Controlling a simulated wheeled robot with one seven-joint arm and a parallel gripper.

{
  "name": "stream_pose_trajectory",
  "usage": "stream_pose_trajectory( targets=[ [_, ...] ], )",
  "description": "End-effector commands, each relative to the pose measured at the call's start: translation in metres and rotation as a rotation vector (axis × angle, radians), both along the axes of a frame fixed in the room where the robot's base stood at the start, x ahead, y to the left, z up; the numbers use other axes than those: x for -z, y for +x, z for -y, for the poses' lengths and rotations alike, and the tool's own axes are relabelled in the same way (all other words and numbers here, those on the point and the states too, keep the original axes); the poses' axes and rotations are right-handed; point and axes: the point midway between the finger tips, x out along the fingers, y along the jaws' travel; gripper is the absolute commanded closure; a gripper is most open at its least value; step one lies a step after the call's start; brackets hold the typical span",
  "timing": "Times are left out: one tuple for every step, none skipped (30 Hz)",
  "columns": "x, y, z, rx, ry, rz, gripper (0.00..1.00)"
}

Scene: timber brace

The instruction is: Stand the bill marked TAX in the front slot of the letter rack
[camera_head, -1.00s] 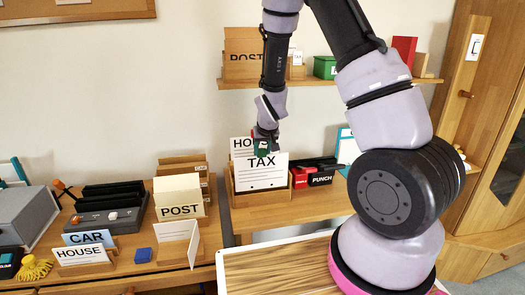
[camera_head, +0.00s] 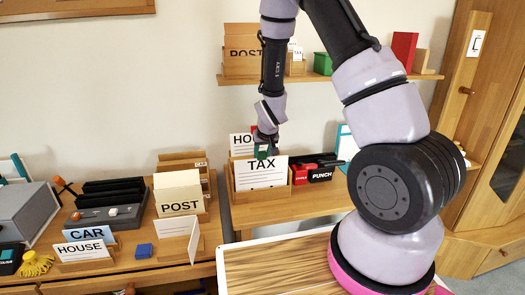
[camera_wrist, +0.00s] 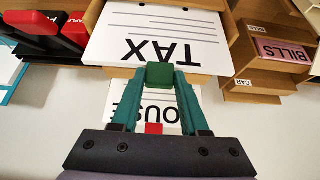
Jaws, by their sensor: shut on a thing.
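The TAX bill (camera_head: 261,174) is a white card with black lettering. It stands about upright at the wooden letter rack (camera_head: 262,212), in front of the HOUSE bill (camera_head: 241,143). Its lower edge appears to be behind the rack's front wall. My gripper (camera_head: 265,151) is at its top edge. In the wrist view, my gripper (camera_wrist: 160,76) is shut on a green tab at the top of the TAX bill (camera_wrist: 160,42). The HOUSE bill (camera_wrist: 130,108) shows behind it, partly hidden by my fingers. Whether the TAX bill touches the slot floor is hidden.
A POST holder (camera_head: 180,200) and a HOUSE card holder (camera_head: 85,252) stand left. A shelf (camera_head: 330,80) is above. A striped board (camera_head: 275,270) lies in front.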

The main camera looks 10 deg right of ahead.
Motion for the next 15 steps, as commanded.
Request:
stream_pose_trajectory(
  targets=[
    [0.002, 0.000, 0.000, 0.000, 0.000, 0.000, 1.00],
    [0.003, 0.000, 0.000, 0.000, 0.000, 0.000, 1.00],
    [0.005, 0.000, 0.000, 0.000, 0.000, 0.000, 1.00],
    [0.006, 0.000, 0.000, 0.000, 0.000, 0.000, 1.00],
    [0.007, 0.000, 0.000, 0.000, 0.000, 0.000, 1.00],
    [0.009, 0.000, 0.000, 0.001, 0.000, 0.000, 1.00],
    [0.010, 0.000, 0.000, 0.001, 0.000, 0.000, 1.00],
    [0.011, 0.000, 0.000, 0.001, 0.000, 0.000, 1.00],
    [0.013, 0.000, 0.000, 0.001, 0.000, 0.000, 1.00],
    [0.014, 0.000, 0.000, 0.001, 0.000, 0.000, 1.00],
    [0.015, 0.000, 0.000, 0.001, 0.000, 0.000, 1.00],
    [0.017, 0.000, 0.000, 0.001, 0.000, 0.000, 1.00],
    [0.018, 0.000, 0.000, 0.001, 0.000, 0.000, 1.00],
    [0.019, 0.000, 0.000, 0.001, 0.000, 0.000, 1.00],
    [0.021, 0.000, 0.000, 0.001, 0.000, 0.000, 1.00]
  ],
)
